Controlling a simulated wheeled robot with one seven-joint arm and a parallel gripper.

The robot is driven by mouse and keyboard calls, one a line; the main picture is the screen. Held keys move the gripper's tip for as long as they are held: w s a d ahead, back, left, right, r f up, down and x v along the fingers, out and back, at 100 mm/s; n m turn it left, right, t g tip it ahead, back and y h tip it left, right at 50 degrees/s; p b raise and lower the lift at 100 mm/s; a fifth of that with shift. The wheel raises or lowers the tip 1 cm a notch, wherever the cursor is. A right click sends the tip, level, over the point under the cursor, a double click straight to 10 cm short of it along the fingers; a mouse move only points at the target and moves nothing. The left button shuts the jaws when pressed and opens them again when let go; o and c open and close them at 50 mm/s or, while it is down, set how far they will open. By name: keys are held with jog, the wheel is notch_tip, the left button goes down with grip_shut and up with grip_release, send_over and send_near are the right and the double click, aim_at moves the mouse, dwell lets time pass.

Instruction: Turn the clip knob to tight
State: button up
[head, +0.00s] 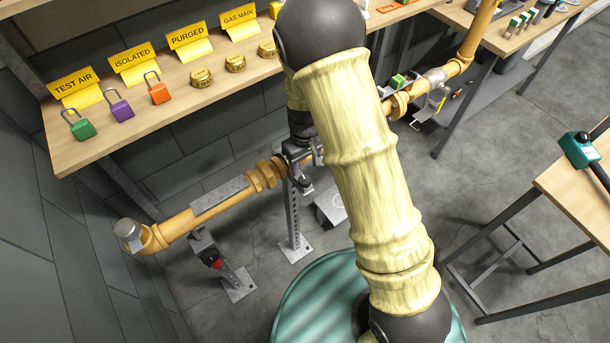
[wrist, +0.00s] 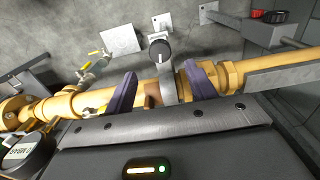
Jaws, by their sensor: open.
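A dark round knob (wrist: 160,52) with a pale mark sits on a grey upright clip or bracket at the yellow pipe (wrist: 72,102), in the wrist view; I take it to be the clip knob. I cannot read its setting. My gripper (wrist: 160,70) is open, its two purple fingers apart on either side of the bracket. The knob shows just beyond the fingertips, and nothing is seen held. In the head view my gripper (head: 298,150) is at the pipe (head: 180,222), partly hidden by my arm, which also hides the knob there.
A slotted support post (head: 292,215) stands under the pipe. A second stand with a red knob (head: 217,263) is at left. A shelf (head: 150,128) holds padlocks and tags behind the pipe. A table (head: 575,190) with a teal device (head: 577,150) is at right.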

aim_at(305, 179)
notch_tip(305, 179, down, 8)
jog(key=shift+r, duration=0.2)
jog(key=shift+c, duration=0.3)
jog(key=c, duration=0.9)
